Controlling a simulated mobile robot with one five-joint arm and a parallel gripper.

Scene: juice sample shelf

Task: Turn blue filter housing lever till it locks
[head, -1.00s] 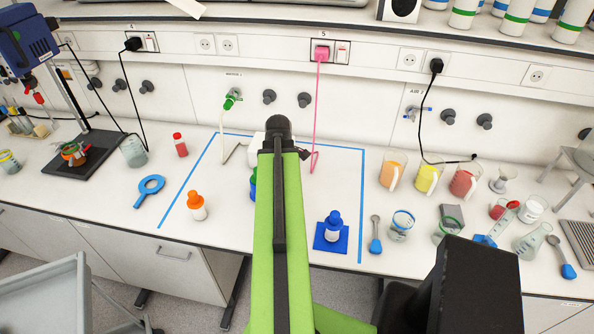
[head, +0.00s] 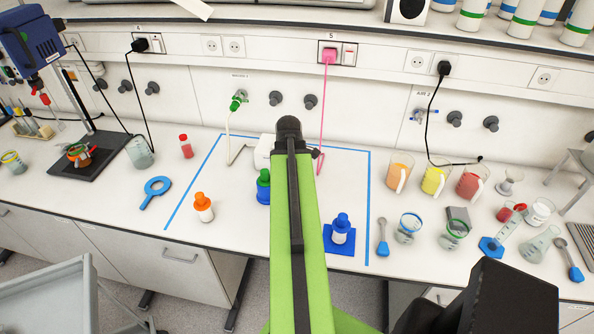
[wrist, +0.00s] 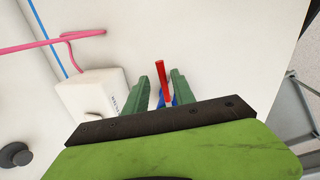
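In the wrist view a red lever (wrist: 161,79) stands up between the two green fingers of my gripper (wrist: 160,76). A blue part (wrist: 168,100), mostly hidden by the fingers and the dark gripper plate, shows at the lever's foot. The fingers are open, with a gap on each side of the lever.

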